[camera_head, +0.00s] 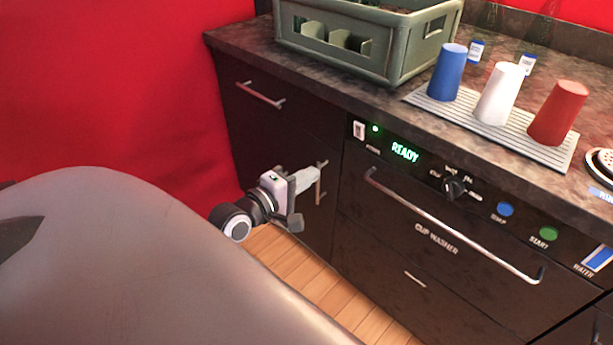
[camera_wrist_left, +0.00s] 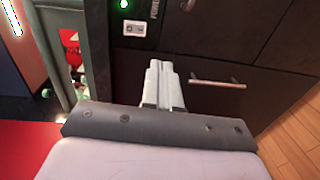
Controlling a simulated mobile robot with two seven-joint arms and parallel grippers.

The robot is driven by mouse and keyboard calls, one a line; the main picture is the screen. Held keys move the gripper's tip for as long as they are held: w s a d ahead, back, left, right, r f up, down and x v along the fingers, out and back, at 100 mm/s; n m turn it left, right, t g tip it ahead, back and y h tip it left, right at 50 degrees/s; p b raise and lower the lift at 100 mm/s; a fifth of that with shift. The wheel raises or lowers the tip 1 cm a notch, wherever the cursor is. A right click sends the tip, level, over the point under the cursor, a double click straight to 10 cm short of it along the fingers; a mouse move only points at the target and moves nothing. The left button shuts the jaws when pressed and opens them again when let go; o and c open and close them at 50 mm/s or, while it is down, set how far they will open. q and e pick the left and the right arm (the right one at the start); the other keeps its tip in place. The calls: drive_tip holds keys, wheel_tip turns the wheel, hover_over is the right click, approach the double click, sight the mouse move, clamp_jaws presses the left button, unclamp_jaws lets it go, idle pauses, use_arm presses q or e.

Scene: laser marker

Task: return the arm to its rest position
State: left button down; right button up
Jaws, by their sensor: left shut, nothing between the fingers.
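My left gripper (camera_head: 312,176) is in the middle of the head view, in front of the dark cabinet fronts below the counter. Its pale fingers are together, with nothing between them. They overlap a small metal handle (camera_head: 321,184) in the picture; I cannot tell whether they touch it. In the left wrist view the closed fingers (camera_wrist_left: 163,70) point toward a dark front with a bar handle (camera_wrist_left: 217,84) to their right. My right gripper is not in view.
The cup washer has a long bar handle (camera_head: 455,228) and a lit READY display (camera_head: 405,151). A blue cup (camera_head: 447,72), a white cup (camera_head: 498,94) and a red cup (camera_head: 558,113) stand on a ribbed mat (camera_head: 424,99). A green crate (camera_head: 345,57) stands behind. Wood floor (camera_head: 290,262) shows below.

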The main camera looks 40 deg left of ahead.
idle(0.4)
use_arm(q)
drive_tip(key=s+d+f+m+g+p, duration=0.3)
drive_tip(key=s+d+m+p, duration=0.1)
drive_tip(key=s+d+m, duration=0.3)
drive_tip(key=s+d+f+m+g+p, duration=0.3)
drive_tip(key=s+d+m, duration=0.4)
drive_tip(key=m, duration=0.5)
drive_tip(key=s+f+p, duration=0.1)
drive_tip(key=s+p, duration=0.1)
drive_tip(key=shift+s+f+h, duration=0.25)
drive_tip(key=shift+s+h, duration=0.05)
drive_tip(key=shift+h, duration=0.1)
